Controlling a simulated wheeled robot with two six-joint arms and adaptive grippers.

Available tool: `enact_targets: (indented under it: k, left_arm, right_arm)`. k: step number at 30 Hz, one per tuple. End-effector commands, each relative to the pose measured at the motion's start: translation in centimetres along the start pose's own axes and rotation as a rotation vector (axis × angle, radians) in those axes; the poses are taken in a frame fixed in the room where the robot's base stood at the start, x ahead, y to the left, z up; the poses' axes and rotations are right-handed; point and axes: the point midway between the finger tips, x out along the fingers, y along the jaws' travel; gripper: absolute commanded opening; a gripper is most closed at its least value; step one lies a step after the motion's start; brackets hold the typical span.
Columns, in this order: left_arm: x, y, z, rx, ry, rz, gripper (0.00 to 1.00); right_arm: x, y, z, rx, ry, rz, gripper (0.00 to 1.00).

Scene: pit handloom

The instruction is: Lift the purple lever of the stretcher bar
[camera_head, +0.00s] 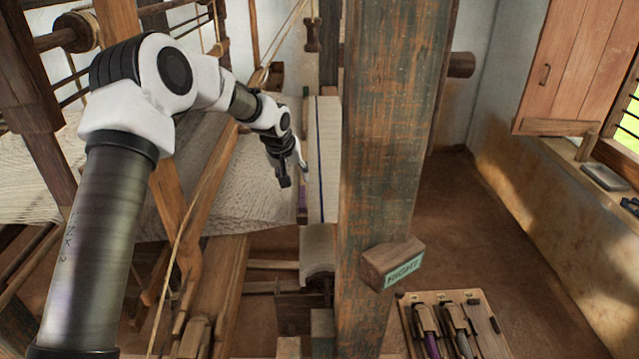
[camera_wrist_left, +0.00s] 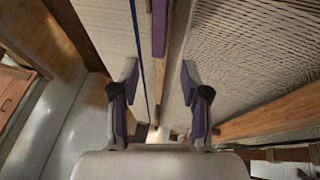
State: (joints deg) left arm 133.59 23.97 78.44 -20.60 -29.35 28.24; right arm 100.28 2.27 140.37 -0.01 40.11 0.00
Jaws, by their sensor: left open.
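The purple lever (camera_head: 302,198) shows as a narrow purple strip on the wooden stretcher bar (camera_head: 303,155), beside the cloth, in the head view. In the left wrist view the purple lever (camera_wrist_left: 159,28) runs in from the top edge, along the wooden bar (camera_wrist_left: 176,50). My left gripper (camera_head: 293,176) is above the cloth close to the lever, fingers pointing down. In the left wrist view my left gripper (camera_wrist_left: 159,76) is open and empty, with the lever lined up between its fingers but further ahead. Contact cannot be seen. My right gripper is out of view.
A thick wooden post (camera_head: 390,130) with a "RIGHT" block (camera_head: 393,262) stands right of the gripper. Woven cloth with a blue stripe (camera_head: 321,150) lies between them. A wooden tray (camera_head: 490,310) with purple- and grey-handled tools is at lower right. Warp threads (camera_head: 245,185) spread left.

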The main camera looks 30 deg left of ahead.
Motion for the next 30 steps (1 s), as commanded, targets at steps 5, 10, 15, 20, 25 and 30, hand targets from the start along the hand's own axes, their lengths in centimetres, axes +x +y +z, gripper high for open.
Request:
enact_targets:
  k: [5,10,15,20,25,30]
  left_arm:
    - [2.5,0.0,0.0,0.0,-0.003,-0.004,0.46]
    - [5.8,0.1,0.0,-0.001,-0.001,-0.003,0.46]
    - [7.5,0.1,0.0,-0.002,0.001,0.0,0.46]
    - [7.7,0.1,0.0,-0.002,0.001,0.0,0.46]
    - [7.6,0.1,0.0,-0.002,0.001,0.0,0.04]
    - [7.6,0.1,0.0,-0.002,0.001,0.0,0.0]
  right_arm:
    - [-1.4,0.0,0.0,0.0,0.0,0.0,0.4]
    - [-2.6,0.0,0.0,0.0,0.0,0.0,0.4]
    - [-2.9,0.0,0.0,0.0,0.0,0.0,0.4]
    - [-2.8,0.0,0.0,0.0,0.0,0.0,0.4]
    - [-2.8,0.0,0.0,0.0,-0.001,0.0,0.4]
    - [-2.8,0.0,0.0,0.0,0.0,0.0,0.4]
